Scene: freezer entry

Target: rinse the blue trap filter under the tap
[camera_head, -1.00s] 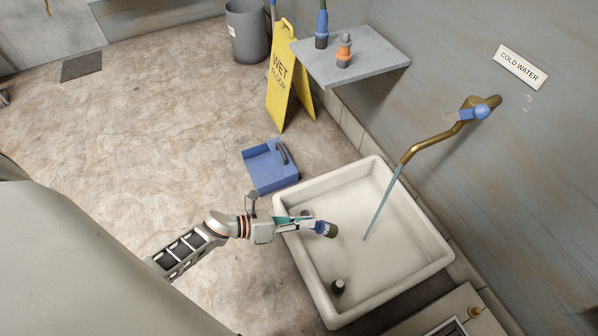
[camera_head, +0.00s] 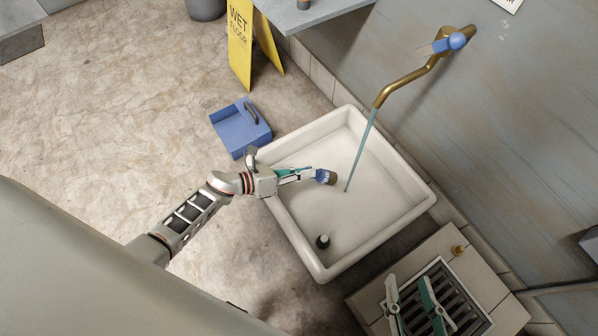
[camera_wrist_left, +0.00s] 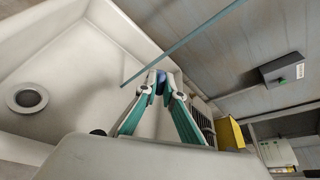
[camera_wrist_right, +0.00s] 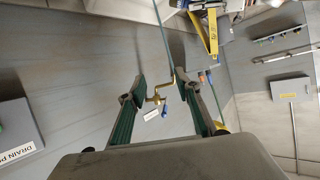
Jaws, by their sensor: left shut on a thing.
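The blue trap filter (camera_head: 325,177), with a dark brown end, is in my left gripper (camera_head: 308,174) over the white sink (camera_head: 316,261). My left gripper is shut on it; in the left wrist view only a little blue of the filter (camera_wrist_left: 161,77) shows between the fingertips. The brass tap (camera_head: 408,83) runs a thin blue-green water stream (camera_head: 360,150) into the sink. In the head view the filter is left of the stream, with a gap between them. My right gripper (camera_head: 411,288) is open and empty, above the floor drain grate at lower right.
A tiled block with a drain grate (camera_head: 464,300) and a small brass knob (camera_head: 458,250) stands right of the sink. A blue dustpan (camera_head: 236,130) and a yellow wet-floor sign (camera_head: 240,45) are on the floor behind. The wall shelf (camera_head: 318,12) is at the top.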

